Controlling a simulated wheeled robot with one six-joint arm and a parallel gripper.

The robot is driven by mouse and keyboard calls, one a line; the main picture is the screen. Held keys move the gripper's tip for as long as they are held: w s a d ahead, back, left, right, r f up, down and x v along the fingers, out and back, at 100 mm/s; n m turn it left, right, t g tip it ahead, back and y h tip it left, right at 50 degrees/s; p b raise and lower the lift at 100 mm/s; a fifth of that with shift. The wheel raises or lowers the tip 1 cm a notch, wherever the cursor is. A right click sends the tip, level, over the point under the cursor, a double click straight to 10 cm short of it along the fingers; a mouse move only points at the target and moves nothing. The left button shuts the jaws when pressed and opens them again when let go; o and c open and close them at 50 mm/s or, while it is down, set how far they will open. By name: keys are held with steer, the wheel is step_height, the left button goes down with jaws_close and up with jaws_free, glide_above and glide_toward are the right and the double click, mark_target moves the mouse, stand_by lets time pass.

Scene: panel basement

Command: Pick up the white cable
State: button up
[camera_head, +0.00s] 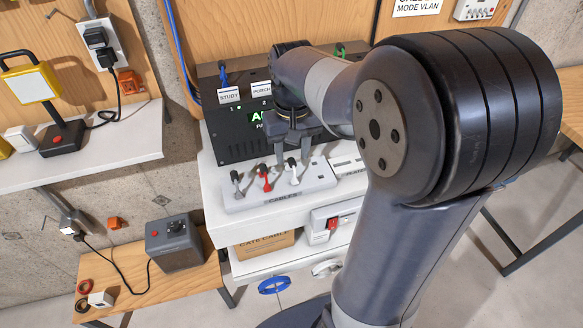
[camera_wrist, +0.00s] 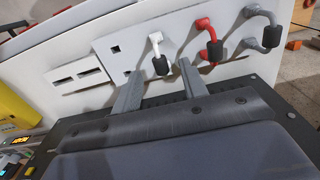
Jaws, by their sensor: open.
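The white cable (camera_head: 292,170) stands in the light grey holder labelled CABLES (camera_head: 321,180), at the right end of a row of three cables. It also shows in the wrist view (camera_wrist: 156,40), with a black end piece. My gripper (camera_head: 292,157) is open and points down just above the white cable. In the wrist view my two fingers (camera_wrist: 162,70) lie left and right of the white cable's black end, with gaps on both sides. Whether the fingertips reach down past its top is hard to tell.
The red cable (camera_wrist: 206,32) stands close beside my right finger in the wrist view, with the grey cable (camera_wrist: 262,25) beyond it. A black panel box (camera_head: 225,138) with labels stands behind the holder. A shelf with a box labelled CAT6 CABLE (camera_head: 265,245) is below.

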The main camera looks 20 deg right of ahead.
mark_target(292, 160)
step_height(292, 160, down, 5)
steer(key=shift+s+a+p, duration=0.1)
steer(key=shift+p, duration=0.2)
steer(key=shift+c, duration=0.3)
jaws_close()
